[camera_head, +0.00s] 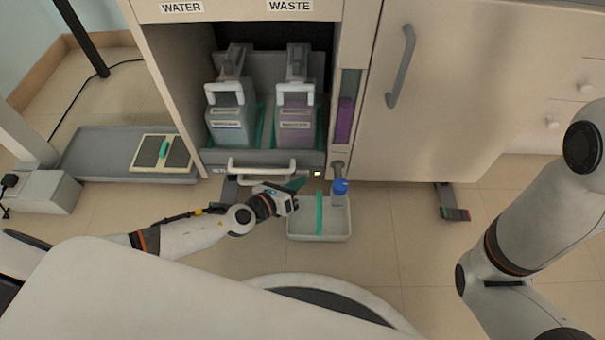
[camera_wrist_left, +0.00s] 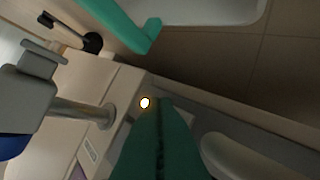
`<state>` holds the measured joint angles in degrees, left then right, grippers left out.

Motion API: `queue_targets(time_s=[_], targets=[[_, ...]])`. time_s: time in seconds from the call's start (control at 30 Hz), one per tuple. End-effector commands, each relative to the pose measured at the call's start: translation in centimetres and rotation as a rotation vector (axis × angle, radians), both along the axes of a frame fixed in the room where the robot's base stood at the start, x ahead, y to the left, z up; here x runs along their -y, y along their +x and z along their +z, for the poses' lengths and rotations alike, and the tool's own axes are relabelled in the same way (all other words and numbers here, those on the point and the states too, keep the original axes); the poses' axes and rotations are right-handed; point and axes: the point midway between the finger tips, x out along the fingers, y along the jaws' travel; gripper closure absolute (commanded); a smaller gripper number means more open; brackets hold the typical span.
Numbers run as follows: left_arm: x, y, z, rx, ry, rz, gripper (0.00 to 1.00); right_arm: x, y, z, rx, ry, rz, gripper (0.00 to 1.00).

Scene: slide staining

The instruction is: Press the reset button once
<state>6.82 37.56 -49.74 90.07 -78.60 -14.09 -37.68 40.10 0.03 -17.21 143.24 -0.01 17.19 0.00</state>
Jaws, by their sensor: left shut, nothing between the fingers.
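The reset button is most likely the small lit yellow-white spot (camera_head: 317,173) on the cabinet's front ledge, right of the white drawer handle. It also shows as a bright round light (camera_wrist_left: 145,103) in the left wrist view. My left gripper (camera_head: 301,183) has dark green fingers and is shut and empty. Its fingertips are just left of and below the light in the head view. In the left wrist view the shut fingers (camera_wrist_left: 160,105) end close beside the light; I cannot tell whether they touch the panel. My right gripper is out of view.
A white drawer handle (camera_head: 262,168) is close to my left gripper. Water (camera_head: 230,125) and waste (camera_head: 297,125) containers stand in the cabinet bay. Floor at front right is clear.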

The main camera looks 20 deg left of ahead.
Motion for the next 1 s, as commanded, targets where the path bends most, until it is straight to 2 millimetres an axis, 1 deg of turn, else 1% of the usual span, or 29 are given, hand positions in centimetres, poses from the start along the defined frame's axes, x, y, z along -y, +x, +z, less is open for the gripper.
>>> queue_targets(time_s=[1.0], targets=[[-0.5,1.4,0.2,0.007,0.003,0.007,1.0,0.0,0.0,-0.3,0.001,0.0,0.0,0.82]])
